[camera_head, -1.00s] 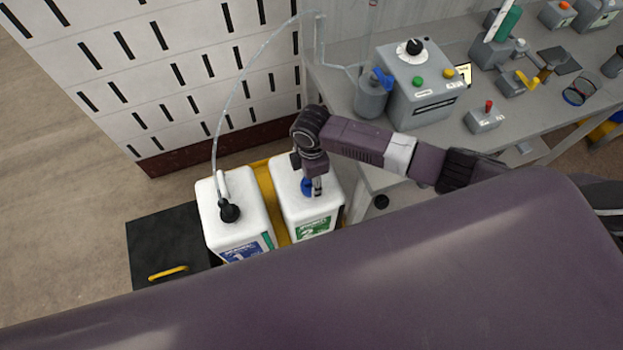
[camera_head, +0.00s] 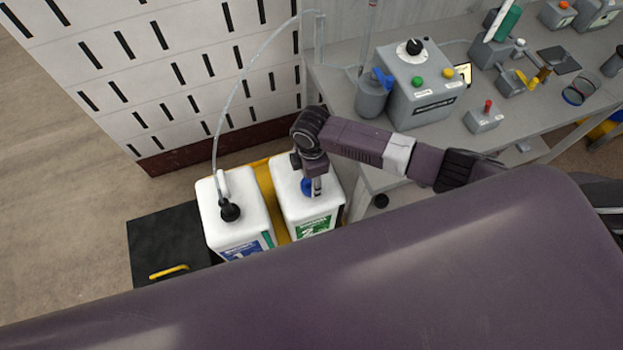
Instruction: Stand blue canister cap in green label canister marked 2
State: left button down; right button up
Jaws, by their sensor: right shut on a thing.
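The white canister with the green label marked 2 (camera_head: 291,206) stands to the right of the canister with the blue label. The blue cap (camera_head: 306,187) shows at the top of the green label canister, partly hidden by my right gripper. My right gripper (camera_head: 315,190) points down over that canister's top and is shut on the blue cap. Whether the cap is seated in the opening cannot be told from this angle. My left gripper is not in view.
The blue label canister (camera_head: 235,190) has a black cap (camera_head: 230,211) with a clear tube rising from it. Both canisters stand on a yellow base (camera_head: 266,180). A grey bench (camera_head: 345,130) with a control box (camera_head: 420,95) is at right. A black box (camera_head: 160,235) lies at left.

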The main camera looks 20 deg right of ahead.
jog(key=shift+f, duration=0.35)
dwell(0.4)
jog(key=shift+f+p, duration=0.15)
jog(key=shift+p, duration=0.15)
dwell(0.4)
jog(key=o, duration=1.3)
notch_tip(320, 180, up, 12)
jog(key=shift+a, duration=0.1)
